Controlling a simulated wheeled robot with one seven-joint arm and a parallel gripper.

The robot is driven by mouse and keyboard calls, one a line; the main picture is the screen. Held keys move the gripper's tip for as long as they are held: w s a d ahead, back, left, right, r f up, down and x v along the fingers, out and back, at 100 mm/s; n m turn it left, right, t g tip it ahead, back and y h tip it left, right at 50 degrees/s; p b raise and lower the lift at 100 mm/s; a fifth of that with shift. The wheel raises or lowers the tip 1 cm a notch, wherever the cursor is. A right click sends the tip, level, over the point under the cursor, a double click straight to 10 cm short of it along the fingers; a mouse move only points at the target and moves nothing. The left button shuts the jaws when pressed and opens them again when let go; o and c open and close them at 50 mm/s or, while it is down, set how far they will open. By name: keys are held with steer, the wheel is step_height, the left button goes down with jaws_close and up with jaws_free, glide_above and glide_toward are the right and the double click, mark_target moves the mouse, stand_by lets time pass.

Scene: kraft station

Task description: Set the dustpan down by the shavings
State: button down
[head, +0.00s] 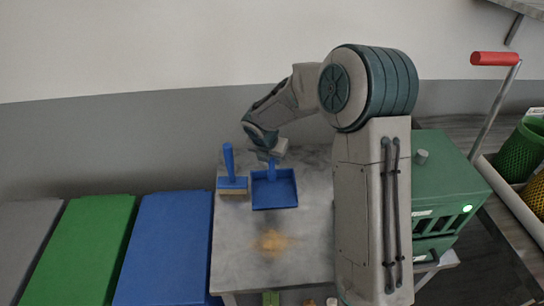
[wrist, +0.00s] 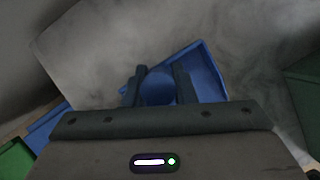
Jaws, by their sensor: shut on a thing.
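A blue dustpan (head: 274,191) is at the back of the grey table, its open side facing the front. My gripper (head: 270,157) is over the back of the dustpan, shut on its handle. In the wrist view my gripper (wrist: 159,88) has its two fingers on either side of the round blue handle, with the dustpan's tray (wrist: 205,70) beyond. I cannot tell whether the dustpan touches the table. The shavings (head: 271,242) are a small tan pile on the table, in front of the dustpan and apart from it.
A blue brush (head: 232,178) stands upright just left of the dustpan. Blue (head: 165,245) and green (head: 82,245) panels lie left of the table (head: 235,267). The table's front left is clear.

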steer(key=shift+f, duration=0.1)
steer(key=c, duration=1.1)
jaws_free()
steer(key=v, duration=1.4)
steer(key=s+d+m, duration=0.3)
steer(key=s+m, duration=0.5)
steer(key=m, duration=0.2)
steer(key=s+d+r+m+y, duration=0.1)
steer(key=s+d+m, duration=0.3)
steer(key=s+m, duration=0.5)
steer(key=s+d+r+m+g+y, duration=0.1)
steer(key=s+d+m, duration=0.3)
steer(key=s+m, duration=0.5)
steer(key=shift+s+d+m+p, duration=0.15)
steer(key=shift+m+p, duration=0.25)
steer(key=shift+m, duration=0.9)
